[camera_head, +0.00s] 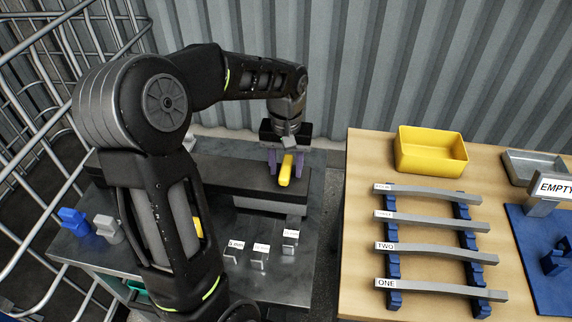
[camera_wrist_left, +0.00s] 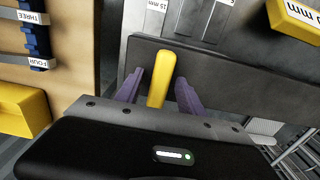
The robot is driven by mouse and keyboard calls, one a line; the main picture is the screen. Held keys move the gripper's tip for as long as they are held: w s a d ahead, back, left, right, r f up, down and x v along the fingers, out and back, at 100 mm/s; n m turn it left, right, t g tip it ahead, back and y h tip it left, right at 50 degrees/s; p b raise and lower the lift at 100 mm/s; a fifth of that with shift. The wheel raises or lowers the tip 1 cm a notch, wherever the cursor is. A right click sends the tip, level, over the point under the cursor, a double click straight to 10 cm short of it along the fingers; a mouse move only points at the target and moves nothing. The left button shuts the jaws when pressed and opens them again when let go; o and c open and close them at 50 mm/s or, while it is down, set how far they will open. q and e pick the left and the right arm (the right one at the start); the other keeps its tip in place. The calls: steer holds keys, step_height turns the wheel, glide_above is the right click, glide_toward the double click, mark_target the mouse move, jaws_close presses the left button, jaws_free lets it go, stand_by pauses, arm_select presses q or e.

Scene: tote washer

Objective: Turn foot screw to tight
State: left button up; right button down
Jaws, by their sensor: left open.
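A yellow bar-shaped handle (camera_head: 286,170), probably the foot screw's, sits at the right end of a dark block (camera_head: 235,181) on the metal bench. My left gripper (camera_head: 287,166) points down over it with purple fingers. In the left wrist view the yellow handle (camera_wrist_left: 157,85) lies between the two spread fingers of my left gripper (camera_wrist_left: 159,88), with a gap on each side. The gripper is open and nothing is gripped. The screw's lower part is hidden. My right gripper is not in view.
Small labelled metal blocks (camera_head: 261,256) stand at the bench front. Blue and grey pieces (camera_head: 74,220) stand at its left. Across a gap, a wooden table (camera_head: 360,165) carries a yellow bin (camera_head: 430,151) and labelled grey bars (camera_head: 435,250). A corrugated wall is behind.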

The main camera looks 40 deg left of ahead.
arm_select(q)
steer(key=shift+c, duration=0.3)
jaws_close()
stand_by(0.3)
